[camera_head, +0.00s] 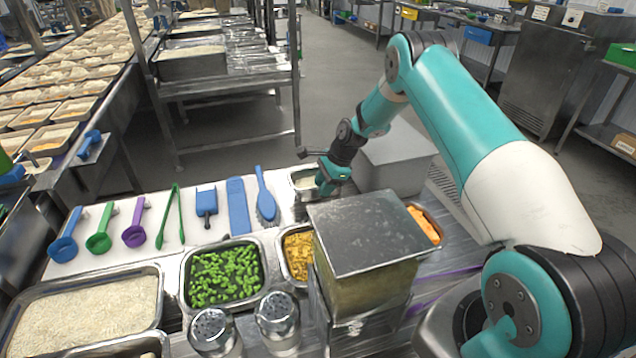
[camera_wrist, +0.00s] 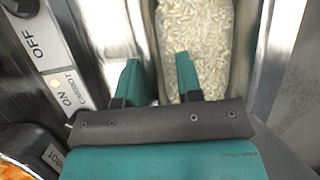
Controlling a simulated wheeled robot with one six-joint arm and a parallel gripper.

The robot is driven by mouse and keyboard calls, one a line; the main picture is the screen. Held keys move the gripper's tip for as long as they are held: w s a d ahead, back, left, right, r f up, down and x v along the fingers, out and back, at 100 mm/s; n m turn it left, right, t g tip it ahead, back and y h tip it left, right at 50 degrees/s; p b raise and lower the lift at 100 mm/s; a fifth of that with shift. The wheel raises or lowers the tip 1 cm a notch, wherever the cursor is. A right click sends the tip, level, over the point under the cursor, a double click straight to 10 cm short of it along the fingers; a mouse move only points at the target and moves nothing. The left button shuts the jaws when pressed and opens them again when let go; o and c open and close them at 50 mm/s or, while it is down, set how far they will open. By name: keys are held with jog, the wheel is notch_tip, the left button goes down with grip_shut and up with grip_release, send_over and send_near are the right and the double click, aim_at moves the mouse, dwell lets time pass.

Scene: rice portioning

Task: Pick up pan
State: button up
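A small metal pan (camera_head: 297,172) holding white rice sits at the back edge of the white board. It also shows in the wrist view, with its wall (camera_wrist: 148,45) left of the rice (camera_wrist: 195,35). My gripper (camera_head: 330,178) is at the pan's right side in the head view and hides part of it. In the wrist view my gripper (camera_wrist: 158,62) has its two teal fingers apart, with the pan's wall between them. One finger is over the rice, the other outside the wall. I cannot tell whether either finger touches the pan.
A large metal-lidded container (camera_head: 365,235) stands in front of my gripper. A grey box (camera_head: 395,165) is behind it. Trays of green vegetables (camera_head: 222,275) and yellow food (camera_head: 298,255) lie nearby. Blue, green and purple utensils rest on the white board (camera_head: 150,205). An ON/OFF panel (camera_wrist: 52,60) is close left.

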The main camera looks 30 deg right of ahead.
grip_shut()
jog(key=shift+r, duration=0.1)
